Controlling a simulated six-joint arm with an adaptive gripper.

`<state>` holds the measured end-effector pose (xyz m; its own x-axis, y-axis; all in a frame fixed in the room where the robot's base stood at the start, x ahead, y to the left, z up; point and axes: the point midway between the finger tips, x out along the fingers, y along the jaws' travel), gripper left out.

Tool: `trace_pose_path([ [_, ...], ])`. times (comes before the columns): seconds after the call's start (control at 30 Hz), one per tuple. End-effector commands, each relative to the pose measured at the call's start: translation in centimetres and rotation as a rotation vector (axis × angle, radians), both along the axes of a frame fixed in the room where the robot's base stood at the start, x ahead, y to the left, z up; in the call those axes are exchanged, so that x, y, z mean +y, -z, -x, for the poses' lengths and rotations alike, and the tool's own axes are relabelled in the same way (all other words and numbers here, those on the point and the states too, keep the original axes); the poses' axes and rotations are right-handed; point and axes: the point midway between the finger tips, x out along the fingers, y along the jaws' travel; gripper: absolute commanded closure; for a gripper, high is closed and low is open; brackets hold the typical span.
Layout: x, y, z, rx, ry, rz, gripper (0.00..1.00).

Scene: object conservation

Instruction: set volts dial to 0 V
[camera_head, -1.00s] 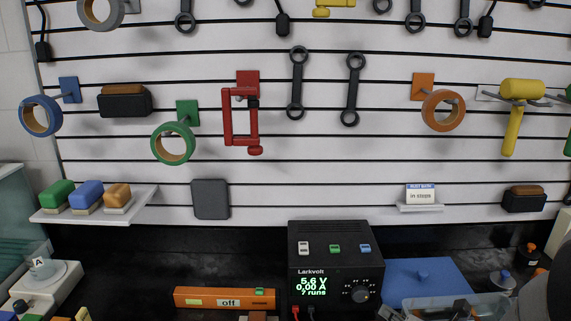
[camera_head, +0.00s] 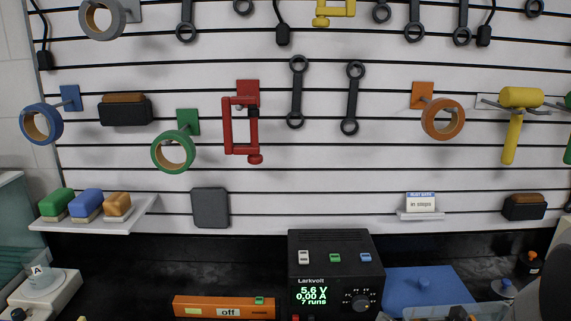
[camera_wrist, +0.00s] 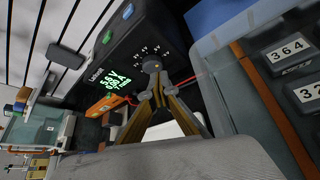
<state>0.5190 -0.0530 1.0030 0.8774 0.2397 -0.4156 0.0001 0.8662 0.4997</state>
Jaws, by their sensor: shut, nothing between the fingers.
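The black Larkvolt power supply (camera_head: 335,258) stands on the dark bench. Its green display (camera_head: 312,295) reads 5.6 V, 0.00 A and 7 runs. The dial (camera_head: 361,302), a dark round knob ringed by pale marks, sits right of the display. In the wrist view the supply (camera_wrist: 125,45) appears tilted. My gripper (camera_wrist: 154,75) is shut, its tan-sided fingers meeting in front of the dial area. My gripper's fingers do not show in the head view.
Numbered drawers or labels (camera_wrist: 290,50) are close on the wrist view's right.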

Motion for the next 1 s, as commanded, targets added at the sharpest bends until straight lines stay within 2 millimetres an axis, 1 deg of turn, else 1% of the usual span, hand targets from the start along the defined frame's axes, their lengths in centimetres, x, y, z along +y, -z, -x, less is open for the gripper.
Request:
trace_pose_path([
  [0.6, 0.0, 0.0, -5.1, -0.002, -0.001, 0.0, 1.0],
  [0.8, 0.1, 0.1, -5.9, 0.0, 0.0, -0.001, 1.0],
  [1.0, 0.1, 0.0, -6.0, 0.0, 0.0, -0.001, 1.0],
])
